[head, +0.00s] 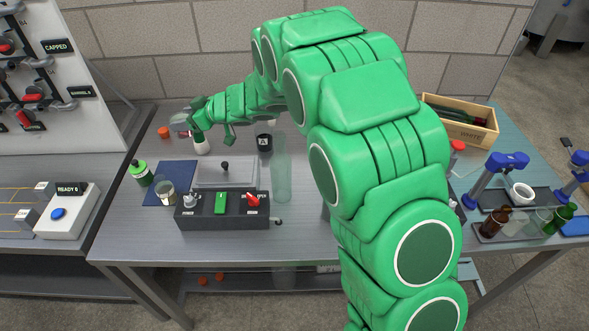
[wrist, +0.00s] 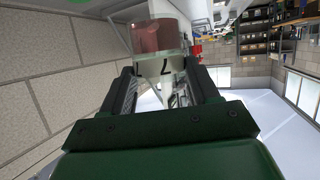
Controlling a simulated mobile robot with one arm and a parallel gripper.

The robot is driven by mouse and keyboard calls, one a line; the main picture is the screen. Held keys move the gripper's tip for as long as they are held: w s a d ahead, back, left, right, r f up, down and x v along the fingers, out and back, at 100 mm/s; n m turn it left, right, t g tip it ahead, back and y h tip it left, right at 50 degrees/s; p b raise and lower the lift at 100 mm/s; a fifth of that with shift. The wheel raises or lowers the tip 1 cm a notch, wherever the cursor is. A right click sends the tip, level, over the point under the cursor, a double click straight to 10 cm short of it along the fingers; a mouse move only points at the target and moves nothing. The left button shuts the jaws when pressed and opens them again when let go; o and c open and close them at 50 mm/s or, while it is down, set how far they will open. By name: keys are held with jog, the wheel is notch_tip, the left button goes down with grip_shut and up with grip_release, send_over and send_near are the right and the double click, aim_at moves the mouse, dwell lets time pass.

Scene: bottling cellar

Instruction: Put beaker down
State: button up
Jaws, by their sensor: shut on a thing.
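My gripper (head: 190,121) is at the far left of the bench in the head view, reaching out over its back edge area. In the wrist view, my gripper (wrist: 160,92) is shut on a clear beaker (wrist: 163,66) with reddish content and dark markings. The beaker sits between the two fingers. In the head view it is small and mostly hidden by the gripper, so its height above the bench is hard to tell.
A blue mat (head: 151,197) bears a glass jar (head: 166,193); a green bottle (head: 141,173) stands beside it. A white bottle (head: 201,145) stands close below my gripper. A control box (head: 221,208), a tall clear cylinder (head: 281,170) and a black-labelled container (head: 264,143) stand right of these.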

jog(key=d+f+n+g, duration=0.1)
jog(key=d+f, duration=0.2)
jog(key=d, duration=1.3)
jog(key=d+f+n+g, duration=0.1)
jog(key=d+f+g, duration=0.15)
jog(key=d, duration=1.35)
jog(key=shift+t+y, duration=0.4)
jog(key=shift+t, duration=0.05)
jog(key=shift+d+f, duration=0.1)
jog(key=shift+f, duration=4.65)
jog(key=shift+f, duration=0.1)
jog(key=o, duration=1.1)
jog(key=shift+v, duration=6.05)
